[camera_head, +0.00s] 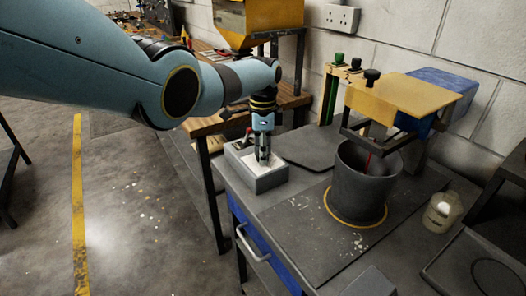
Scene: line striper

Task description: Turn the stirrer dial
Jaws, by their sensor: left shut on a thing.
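My left gripper (263,156) points straight down at the top of a small grey box (271,181) with a pale top panel, on the near bench. Its fingers are closed together on something small at the panel, which appears to be the stirrer dial; the fingers hide it. A dark bucket (358,187) stands right of the box, inside a yellow ring, with a thin red rod (368,160) in it under a yellow-topped stirrer unit (405,97). My right gripper is not in view.
A black knob (372,76) stands on the stirrer unit. A pale jar (442,212) stands right of the bucket. A yellow hopper (258,20) is behind my left arm. The bench front has a blue drawer with a metal handle (252,243). Open floor lies left.

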